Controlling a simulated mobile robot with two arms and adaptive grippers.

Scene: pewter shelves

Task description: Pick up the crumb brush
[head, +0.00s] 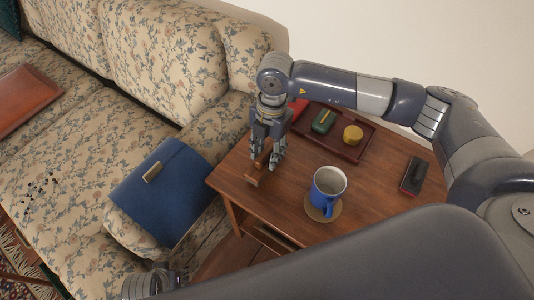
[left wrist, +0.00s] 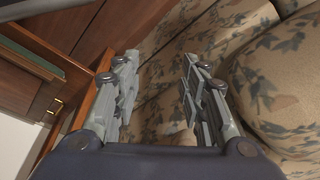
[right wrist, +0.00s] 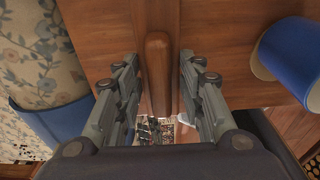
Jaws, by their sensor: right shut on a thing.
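The crumb brush (head: 262,172) has a brown wooden handle and is at the left edge of the wooden side table. My right gripper (head: 270,150) points down over the table edge and is shut on the brush. Whether the brush touches the tabletop is unclear. My left gripper (left wrist: 157,85) is open and empty, low beside the sofa; only part of that arm shows at the bottom of the head view.
The side table (head: 290,200) holds a blue mug (head: 325,190) on a coaster, a dark red tray (head: 345,155) with a green item and a yellow tin, and a black object (head: 412,177). A blue pouch (head: 165,195) lies over the sofa arm. Dark crumbs (head: 40,190) lie on the sofa.

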